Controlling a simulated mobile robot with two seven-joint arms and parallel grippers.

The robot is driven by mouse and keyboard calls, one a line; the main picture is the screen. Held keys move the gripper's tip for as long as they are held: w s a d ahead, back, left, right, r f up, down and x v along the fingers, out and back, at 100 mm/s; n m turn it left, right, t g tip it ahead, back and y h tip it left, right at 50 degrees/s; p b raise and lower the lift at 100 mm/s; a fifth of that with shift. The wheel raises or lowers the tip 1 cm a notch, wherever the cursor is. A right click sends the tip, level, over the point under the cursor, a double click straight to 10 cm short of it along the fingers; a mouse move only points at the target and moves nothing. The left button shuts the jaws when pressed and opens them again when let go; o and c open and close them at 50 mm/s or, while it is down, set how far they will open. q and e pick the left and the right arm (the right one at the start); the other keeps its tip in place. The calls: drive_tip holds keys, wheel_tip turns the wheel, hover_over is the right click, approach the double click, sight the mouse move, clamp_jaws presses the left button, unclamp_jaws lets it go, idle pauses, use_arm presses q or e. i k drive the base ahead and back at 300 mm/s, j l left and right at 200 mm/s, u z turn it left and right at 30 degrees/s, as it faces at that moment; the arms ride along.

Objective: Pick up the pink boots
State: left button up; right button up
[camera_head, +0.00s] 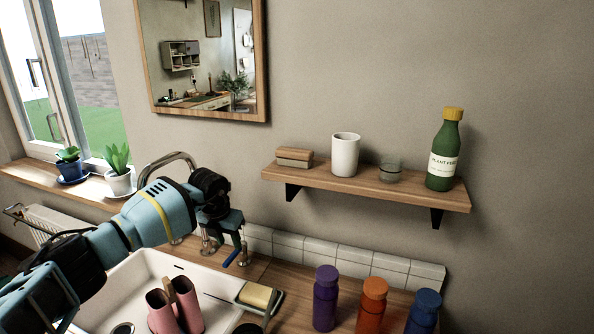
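The pink boots (190,306) stand side by side in the white sink (133,273) at the lower left, with their lower parts cut off by the picture edge. A narrow brown piece shows between their tops. My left gripper (229,256) hangs over the back right of the sink, beside the tap, above and to the right of the boots and apart from them. Its fingers point down. One blue finger shows clearly; the other is hard to make out against the tap fittings, so its opening is unclear.
A soap dish with yellow soap (257,296) sits at the sink's right edge. Purple (325,300), orange (371,305) and blue (423,312) bottles stand on the counter. A wall shelf (400,192) holds a cup, a glass and a green bottle.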

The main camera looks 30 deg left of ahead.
sight(179, 303)
drive_tip(key=k, duration=1.5)
